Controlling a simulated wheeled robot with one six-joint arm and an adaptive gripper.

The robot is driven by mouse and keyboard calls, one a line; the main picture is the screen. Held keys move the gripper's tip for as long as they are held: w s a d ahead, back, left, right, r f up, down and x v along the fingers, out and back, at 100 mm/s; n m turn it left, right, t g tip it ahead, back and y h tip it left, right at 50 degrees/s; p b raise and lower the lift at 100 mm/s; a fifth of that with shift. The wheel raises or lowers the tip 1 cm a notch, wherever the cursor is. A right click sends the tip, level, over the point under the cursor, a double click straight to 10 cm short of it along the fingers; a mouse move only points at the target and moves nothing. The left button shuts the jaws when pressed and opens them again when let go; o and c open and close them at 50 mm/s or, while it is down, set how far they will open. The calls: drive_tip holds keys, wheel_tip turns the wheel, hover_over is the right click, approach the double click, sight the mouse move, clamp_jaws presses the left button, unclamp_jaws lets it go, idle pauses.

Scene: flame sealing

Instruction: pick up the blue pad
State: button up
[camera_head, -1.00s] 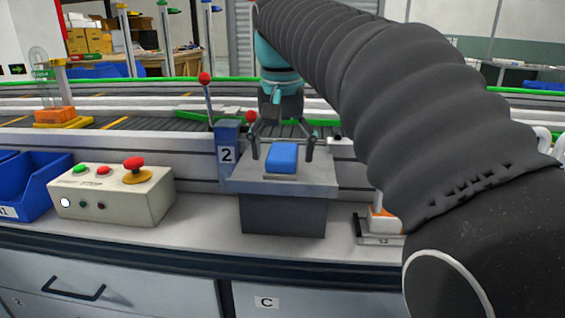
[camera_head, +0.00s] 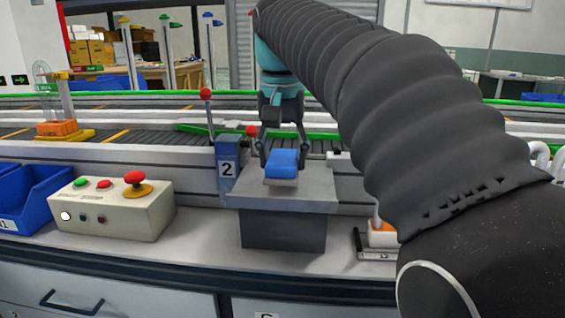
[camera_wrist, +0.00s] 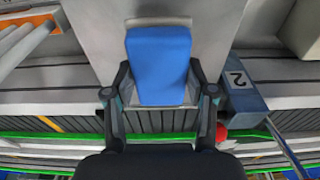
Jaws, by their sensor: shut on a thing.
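The blue pad (camera_head: 283,162) is a small blue block with a pale underside, at the grey metal stand (camera_head: 310,192) marked 2. My gripper (camera_head: 282,160) has its two dark fingers on either side of the pad and is shut on it. In the wrist view the blue pad (camera_wrist: 160,64) sits between the fingertips of my gripper (camera_wrist: 161,72). I cannot tell for sure whether the pad is clear of the stand top.
A control box (camera_head: 112,204) with red and green buttons stands left of the stand, beside blue bins (camera_head: 45,197). A post with a red ball (camera_head: 206,94) rises close left of my gripper. A conveyor (camera_head: 130,150) runs behind.

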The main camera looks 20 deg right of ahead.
wheel_tip(320, 180, up, 2)
drive_tip(key=shift+r, duration=0.1)
drive_tip(key=s+a+r, duration=0.2)
drive_tip(key=s+r, duration=0.1)
drive_tip(key=s, duration=0.2)
drive_tip(key=s+a+r+p, duration=0.1)
drive_tip(key=s+a+r, duration=0.2)
drive_tip(key=s+r, duration=0.1)
drive_tip(key=shift+s, duration=0.8)
drive_tip(key=o, duration=0.6)
drive_tip(key=c, duration=0.4)
drive_tip(key=shift+c, duration=0.2)
